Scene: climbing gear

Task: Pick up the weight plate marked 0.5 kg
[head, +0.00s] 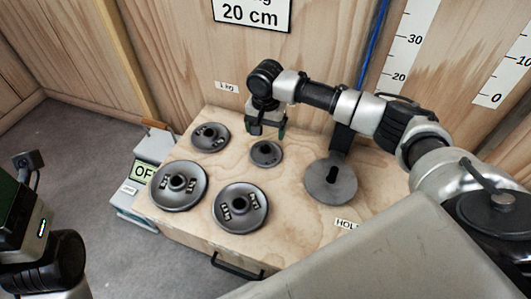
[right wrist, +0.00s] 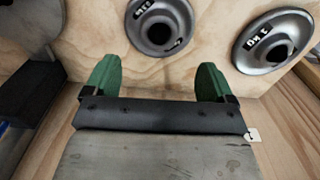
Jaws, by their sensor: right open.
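A small dark round plate (head: 266,153) lies flat on the wooden box top (head: 290,225), near its back edge. It also shows in the right wrist view (right wrist: 158,25), cut by the top edge, with a pale marking I cannot read surely. My right gripper (head: 266,130) is open and empty, above and just behind this plate, apart from it. Its green fingers (right wrist: 158,82) show spread in the right wrist view, nothing between them. Larger plates lie at the back left (head: 210,137), left (head: 178,186) and front (head: 240,206).
A plain grey disc with a dark upright post (head: 331,181) stands right of the small plate. The wooden wall (head: 180,50) rises close behind the box, with a small tag (head: 227,86). A grey case (head: 153,148) stands left of the box.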

